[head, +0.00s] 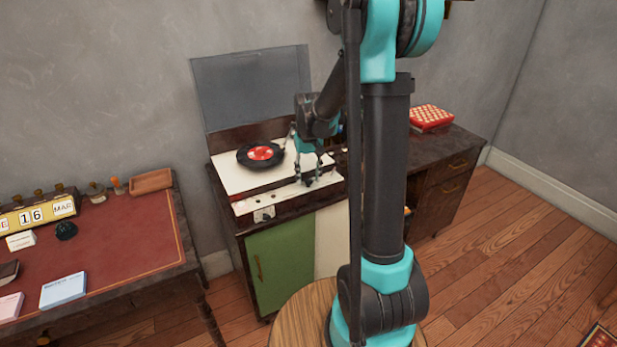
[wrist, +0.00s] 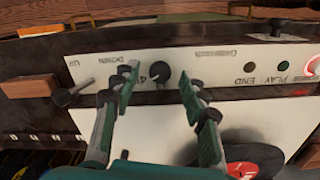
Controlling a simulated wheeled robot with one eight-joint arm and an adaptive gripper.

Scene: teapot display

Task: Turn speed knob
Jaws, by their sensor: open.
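A small round black knob (wrist: 160,73) sits on the white control panel (wrist: 220,62) of the record player in the wrist view. A partly hidden marking is printed beside it; I take this to be the speed knob. My gripper (wrist: 158,84) is open, with one finger on each side of the knob and a visible gap to both. I cannot tell how deep the tips reach. In the head view my gripper (head: 309,182) is over the panel along the player's front, and the fingers hide the knob's details.
A black lever (wrist: 68,97) and several panel buttons flank the knob. A record with a red label (head: 263,153) lies on the turntable behind. The raised lid (head: 252,88) stands at the back. A desk (head: 120,235) stands at left.

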